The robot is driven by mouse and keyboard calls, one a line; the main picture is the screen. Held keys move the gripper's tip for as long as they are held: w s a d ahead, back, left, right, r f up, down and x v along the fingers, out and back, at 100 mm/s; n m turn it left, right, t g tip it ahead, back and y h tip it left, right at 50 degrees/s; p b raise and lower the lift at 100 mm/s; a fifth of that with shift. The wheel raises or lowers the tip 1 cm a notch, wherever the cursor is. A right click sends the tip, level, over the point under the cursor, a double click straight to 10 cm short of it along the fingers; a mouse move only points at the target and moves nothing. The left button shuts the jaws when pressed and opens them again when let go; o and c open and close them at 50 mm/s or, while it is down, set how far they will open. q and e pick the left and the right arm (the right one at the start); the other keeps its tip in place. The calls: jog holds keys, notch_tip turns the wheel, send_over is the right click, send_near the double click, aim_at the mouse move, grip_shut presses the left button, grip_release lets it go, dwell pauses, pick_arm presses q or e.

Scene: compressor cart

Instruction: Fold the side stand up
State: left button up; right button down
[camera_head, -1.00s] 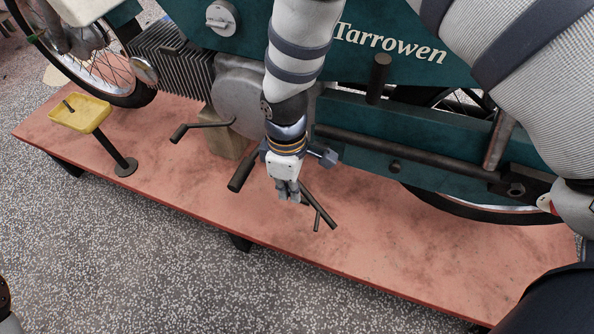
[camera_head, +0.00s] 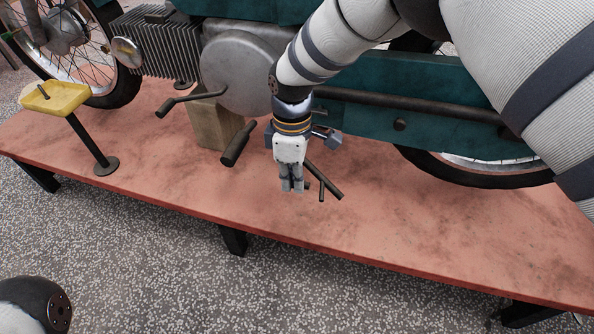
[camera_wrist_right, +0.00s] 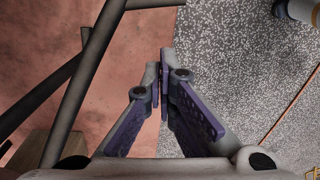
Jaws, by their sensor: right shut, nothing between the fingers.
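The side stand (camera_head: 328,182) is a dark rod with a small side prong. It slants down from under the teal motorcycle (camera_head: 400,95) over the red platform, its upper end hidden behind my right gripper. My right gripper (camera_head: 292,189) points down with its fingers shut and empty, just left of the stand and on its near side. In the right wrist view the stand (camera_wrist_right: 82,95) runs along the left, apart from the shut fingers (camera_wrist_right: 161,85). I cannot tell how far apart they are in depth. My left gripper is not in view.
A dark footpeg (camera_head: 237,146) and a bent lever (camera_head: 190,98) stick out left of my right gripper. A wooden block (camera_head: 215,128) sits under the engine. A yellow tray on a post (camera_head: 57,98) stands at left. The platform's front strip (camera_head: 400,230) is clear.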

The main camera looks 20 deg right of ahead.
jog(key=shift+s+d+f, duration=0.35)
jog(key=shift+s+d, duration=0.1)
jog(key=shift+d, duration=0.25)
jog(key=shift+s+d+f, duration=0.35)
jog(key=shift+s+d, duration=0.05)
jog(key=shift+d, duration=0.3)
